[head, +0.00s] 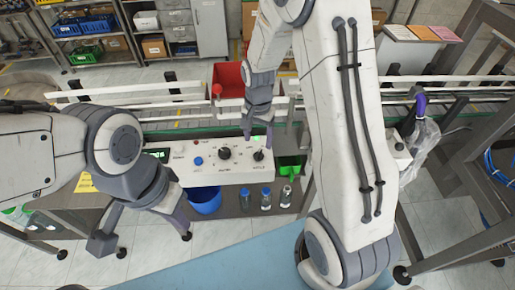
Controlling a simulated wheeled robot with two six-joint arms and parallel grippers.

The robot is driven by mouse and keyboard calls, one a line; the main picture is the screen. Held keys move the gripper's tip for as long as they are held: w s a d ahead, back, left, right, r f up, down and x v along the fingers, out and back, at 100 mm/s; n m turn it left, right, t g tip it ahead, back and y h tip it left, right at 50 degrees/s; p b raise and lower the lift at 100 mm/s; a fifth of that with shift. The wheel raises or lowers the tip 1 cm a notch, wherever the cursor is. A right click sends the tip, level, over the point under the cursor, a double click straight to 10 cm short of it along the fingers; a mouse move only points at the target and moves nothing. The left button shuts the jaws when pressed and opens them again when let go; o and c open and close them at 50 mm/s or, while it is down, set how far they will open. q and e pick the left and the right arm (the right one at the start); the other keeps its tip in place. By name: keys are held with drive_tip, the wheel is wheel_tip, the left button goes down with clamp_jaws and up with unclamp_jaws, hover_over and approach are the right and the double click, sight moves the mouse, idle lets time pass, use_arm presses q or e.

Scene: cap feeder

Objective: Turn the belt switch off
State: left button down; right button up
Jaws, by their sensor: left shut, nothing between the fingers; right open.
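The white control panel (215,172) stands at the front of the conveyor. It carries a blue button (198,161), a black dial (225,153) and a small black switch (258,155) at its right end. The labels are too small to read surely, so I cannot tell the switch's setting. My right gripper (258,135) is open and points down just above and behind the small black switch; I see no clear contact. My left gripper (103,243) is shut and empty, low at the left, in front of the panel and away from it.
The conveyor (170,112) runs across behind the panel, with a red bin (229,80) beyond it. A blue bucket (204,200), several small bottles (266,199) and a green bin (290,167) are below or beside the panel. My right arm hides part of the conveyor.

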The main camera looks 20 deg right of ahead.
sight(259, 154)
wheel_tip(259, 154, down, 6)
drive_tip(key=shift+f+p, duration=0.2)
drive_tip(key=shift+p, duration=0.4)
clamp_jaws()
drive_tip(key=shift+n, duration=0.3)
drive_tip(key=n+b, duration=0.1)
drive_tip(key=n, duration=0.4)
drive_tip(key=shift+s+n, duration=0.1)
drive_tip(key=shift+n, duration=0.2)
drive_tip(key=n, duration=0.5)
drive_tip(key=shift+d+n+b, duration=0.15)
drive_tip(key=shift+n+b, duration=0.15)
drive_tip(key=shift+b, duration=0.1)
